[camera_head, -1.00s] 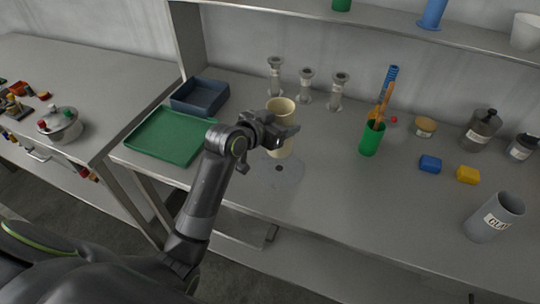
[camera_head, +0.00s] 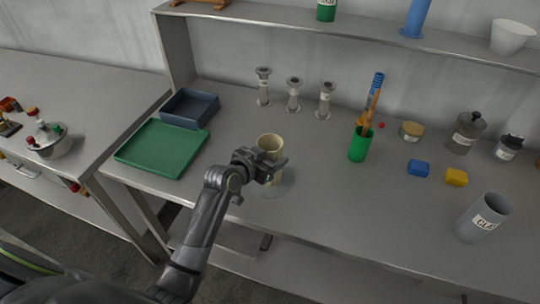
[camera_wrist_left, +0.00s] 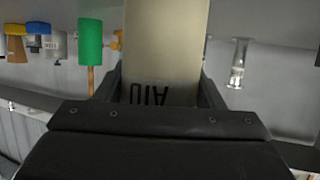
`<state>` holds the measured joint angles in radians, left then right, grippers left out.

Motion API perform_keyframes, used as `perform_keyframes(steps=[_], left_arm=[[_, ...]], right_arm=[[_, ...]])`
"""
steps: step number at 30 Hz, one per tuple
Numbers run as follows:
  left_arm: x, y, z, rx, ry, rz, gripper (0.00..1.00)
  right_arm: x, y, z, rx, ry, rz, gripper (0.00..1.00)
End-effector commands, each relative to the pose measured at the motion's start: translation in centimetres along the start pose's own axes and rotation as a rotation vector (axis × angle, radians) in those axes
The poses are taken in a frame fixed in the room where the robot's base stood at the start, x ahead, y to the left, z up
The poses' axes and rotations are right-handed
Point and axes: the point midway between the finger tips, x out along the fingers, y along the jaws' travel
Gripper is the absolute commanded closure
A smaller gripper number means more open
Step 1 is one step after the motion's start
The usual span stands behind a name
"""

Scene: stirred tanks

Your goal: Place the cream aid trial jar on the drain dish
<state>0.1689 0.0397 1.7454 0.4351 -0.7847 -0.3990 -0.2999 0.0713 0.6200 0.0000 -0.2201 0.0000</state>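The cream aid trial jar (camera_head: 268,142) is upright, its open rim showing in the head view. My left gripper (camera_head: 274,170) is around it, with one finger against each side. In the left wrist view the jar (camera_wrist_left: 165,50) fills the space between the fingers, and the dark letters "AID" show upside down near the palm. The drain dish (camera_head: 288,188) is a faint round disc on the bench, mostly hidden by the jar and gripper. The jar is over it; I cannot tell whether its base touches. My right gripper is not in view.
A green tray (camera_head: 162,148) and a blue-grey bin (camera_head: 190,108) are to the left. Several grey pedestals stand behind. A green cup (camera_head: 360,146) with tools, blue and yellow blocks, and a grey labelled cup (camera_head: 482,220) are to the right. The bench front is clear.

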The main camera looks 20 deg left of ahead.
Motion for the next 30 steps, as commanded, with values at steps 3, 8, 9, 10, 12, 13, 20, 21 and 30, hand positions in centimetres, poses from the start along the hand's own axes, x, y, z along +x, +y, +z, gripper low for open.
perform_keyframes(steps=[3,8,9,10,12,13,20,21,30], left_arm=[[0.0,0.0,0.0,0.000,-0.001,0.000,0.22],[0.0,0.0,0.0,0.000,-0.001,0.000,0.16],[0.0,0.0,0.0,0.000,-0.001,0.000,0.16],[0.0,0.0,0.0,0.000,-0.001,0.000,0.16],[0.0,0.0,0.0,0.000,-0.001,0.000,0.16],[0.0,0.0,-0.1,0.000,-0.001,0.000,0.16],[-1.5,0.0,-0.1,0.001,0.000,-0.001,0.16],[-2.1,0.0,-0.2,0.001,0.000,-0.001,0.16],[-7.2,-0.1,-0.1,0.004,0.000,-0.002,0.16]], right_arm=[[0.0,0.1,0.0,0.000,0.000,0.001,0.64],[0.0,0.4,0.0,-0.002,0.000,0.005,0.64],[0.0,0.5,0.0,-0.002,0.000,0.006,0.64],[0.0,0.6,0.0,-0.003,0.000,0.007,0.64],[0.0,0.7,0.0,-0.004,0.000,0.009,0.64],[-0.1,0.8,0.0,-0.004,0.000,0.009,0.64],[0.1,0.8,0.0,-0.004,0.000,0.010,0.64],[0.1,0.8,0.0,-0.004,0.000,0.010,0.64],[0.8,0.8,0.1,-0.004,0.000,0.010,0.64]])
